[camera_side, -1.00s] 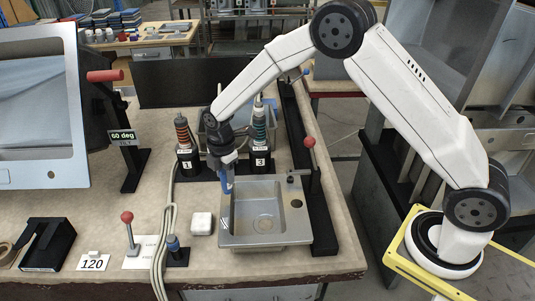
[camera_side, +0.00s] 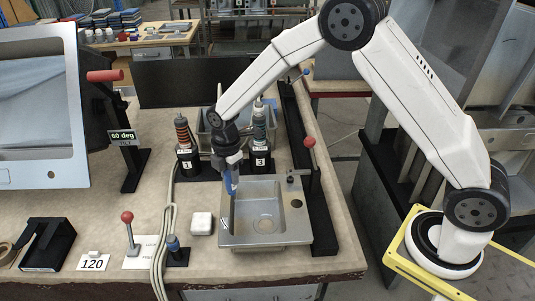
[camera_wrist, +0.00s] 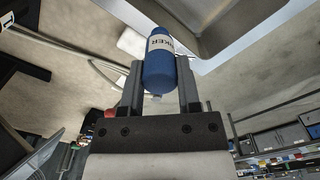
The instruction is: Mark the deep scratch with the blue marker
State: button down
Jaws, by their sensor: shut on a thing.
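The blue marker (camera_wrist: 160,62) is held between the two fingers of my gripper (camera_wrist: 160,85) in the wrist view, with part of its lettering visible. In the side view the marker (camera_side: 231,182) points down from my gripper (camera_side: 229,165), over the upper left part of the steel sink (camera_side: 285,240). I cannot tell whether its tip touches the sink. A thin dark line (camera_side: 232,212) runs down the sink's left ledge below the marker. I cannot tell from this view whether it is a scratch or a mark.
Two tools in black holders, numbered 1 (camera_side: 187,165) and 3 (camera_side: 260,164), stand behind the sink. A white box (camera_side: 201,223) and grey cables (camera_side: 167,235) lie to its left. A black rail (camera_side: 318,215) with a red-knobbed lever borders its right side.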

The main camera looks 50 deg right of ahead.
jog(key=s+a+r, duration=0.3)
jog(key=a, duration=0.3)
jog(key=shift+s+a, duration=0.25)
jog(key=shift+s, duration=0.05)
jog(key=shift+f, duration=0.15)
jog(key=shift+f, duration=2.85)
jog(key=shift+f, duration=0.65)
dwell(0.7)
jog(key=shift+r, duration=0.15)
notch_tip(320, 180, up, 7)
dwell(1.0)
dwell(0.5)
